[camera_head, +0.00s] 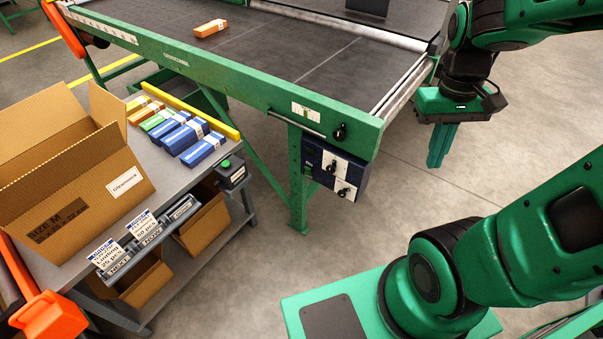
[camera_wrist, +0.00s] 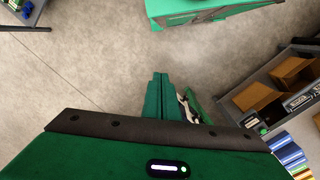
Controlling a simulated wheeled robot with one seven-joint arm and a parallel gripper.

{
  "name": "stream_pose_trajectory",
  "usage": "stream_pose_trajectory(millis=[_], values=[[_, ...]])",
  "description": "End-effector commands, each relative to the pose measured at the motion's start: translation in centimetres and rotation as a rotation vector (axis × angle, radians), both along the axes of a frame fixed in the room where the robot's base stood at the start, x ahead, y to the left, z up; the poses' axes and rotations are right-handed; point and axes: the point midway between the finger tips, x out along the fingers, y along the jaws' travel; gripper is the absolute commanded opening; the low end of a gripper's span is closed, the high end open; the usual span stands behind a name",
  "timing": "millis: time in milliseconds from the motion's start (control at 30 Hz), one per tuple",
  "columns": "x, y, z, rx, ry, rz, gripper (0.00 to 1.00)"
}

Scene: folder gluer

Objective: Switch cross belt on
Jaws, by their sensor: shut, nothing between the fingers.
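A dark belt conveyor with a green frame (camera_head: 240,82) runs across the top of the head view. A blue control box (camera_head: 316,158) with white plates and black rotary knobs (camera_head: 343,192) hangs under its near right corner. Another black knob (camera_head: 339,131) sits on the frame's end above the box. The label texts are too small to read, and I cannot tell which control is the cross belt's. My gripper (camera_head: 435,164) is shut and empty, pointing down over the floor to the right of the control box and apart from it. Its closed fingers also show in the wrist view (camera_wrist: 159,80).
An orange carton (camera_head: 211,28) lies on the belt. At left, a grey table (camera_head: 97,238) holds an open cardboard box (camera_head: 85,190) and several coloured cartons. A small box with a green button (camera_head: 226,164) is on the table's edge. Floor right of the conveyor is clear.

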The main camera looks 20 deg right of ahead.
Motion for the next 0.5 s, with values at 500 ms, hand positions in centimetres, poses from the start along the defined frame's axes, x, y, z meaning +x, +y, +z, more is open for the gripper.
stream_pose_trajectory(millis=[500], values=[[13.5, 4.5, -8.4, -0.213, 0.234, 0.680, 0.00]])
